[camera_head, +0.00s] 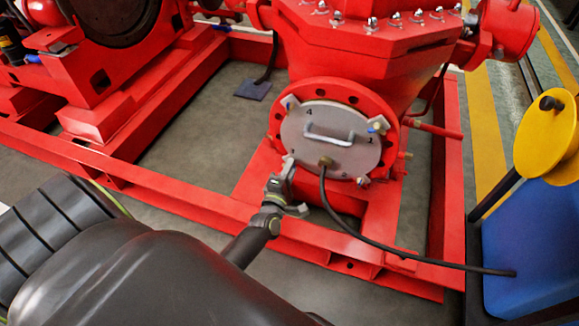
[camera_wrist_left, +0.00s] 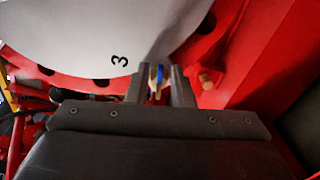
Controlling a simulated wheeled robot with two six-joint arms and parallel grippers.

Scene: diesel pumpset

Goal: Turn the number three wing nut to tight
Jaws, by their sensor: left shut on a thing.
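The round grey cover (camera_head: 312,117) sits on the red pump's front flange, with a handle (camera_head: 329,138) and painted numbers. Wing nuts show at its upper left (camera_head: 291,103), upper right (camera_head: 378,125) and lower right (camera_head: 363,181). My left gripper (camera_head: 288,170) is at the cover's lower left edge and hides the wing nut there in the head view. In the left wrist view the number three wing nut (camera_wrist_left: 158,76), with a blue mark, is between the fingers, beside the painted 3 (camera_wrist_left: 120,60). The gripper is shut on it. My right gripper is not in view.
A black cable (camera_head: 345,228) runs from the cover's lower middle to the blue box (camera_head: 530,240) at right, passing close to the left gripper. The red base frame (camera_head: 180,193) lies below. A yellow disc (camera_head: 546,135) stands above the blue box.

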